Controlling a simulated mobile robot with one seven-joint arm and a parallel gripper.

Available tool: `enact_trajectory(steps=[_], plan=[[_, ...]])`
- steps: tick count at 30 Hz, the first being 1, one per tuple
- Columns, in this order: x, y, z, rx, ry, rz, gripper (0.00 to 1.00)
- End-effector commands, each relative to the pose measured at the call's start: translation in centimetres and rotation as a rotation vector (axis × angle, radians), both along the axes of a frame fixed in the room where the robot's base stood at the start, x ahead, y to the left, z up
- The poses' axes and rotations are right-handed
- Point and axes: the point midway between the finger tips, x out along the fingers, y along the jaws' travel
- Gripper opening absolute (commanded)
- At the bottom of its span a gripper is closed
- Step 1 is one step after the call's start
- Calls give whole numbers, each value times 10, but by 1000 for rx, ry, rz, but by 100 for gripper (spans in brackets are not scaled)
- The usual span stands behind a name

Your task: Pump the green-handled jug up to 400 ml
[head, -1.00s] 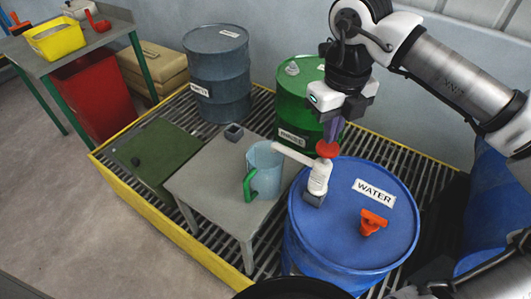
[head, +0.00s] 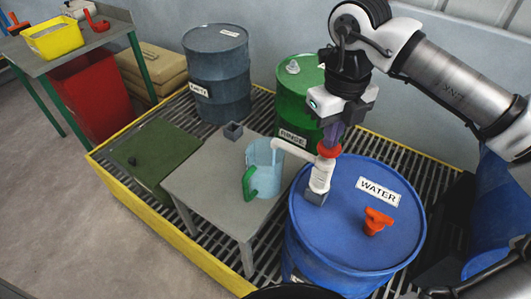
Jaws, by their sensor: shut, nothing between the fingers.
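The jug (head: 265,168) is pale blue and translucent with a green handle (head: 249,184). It stands upright on a small grey table, with the pump's spout over its rim. Its liquid level and scale are too small to read. The white hand pump (head: 320,177) stands on the blue WATER drum (head: 352,226), and its red knob (head: 328,151) is on top. My gripper (head: 332,139) is shut and empty, pointing down right above the red knob. I cannot tell whether the fingertips touch the knob.
An orange bung-like piece (head: 376,221) lies on the WATER drum, right of the pump. A green RINSE drum (head: 297,105) and a grey-blue drum (head: 218,75) stand behind. A yellow-edged grating surrounds these.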

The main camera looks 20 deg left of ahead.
Motion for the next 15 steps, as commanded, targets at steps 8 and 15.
enact_trajectory(steps=[8,15], plan=[[0,0,-14,-1,2,0,0],[0,0,-16,-1,2,0,0]])
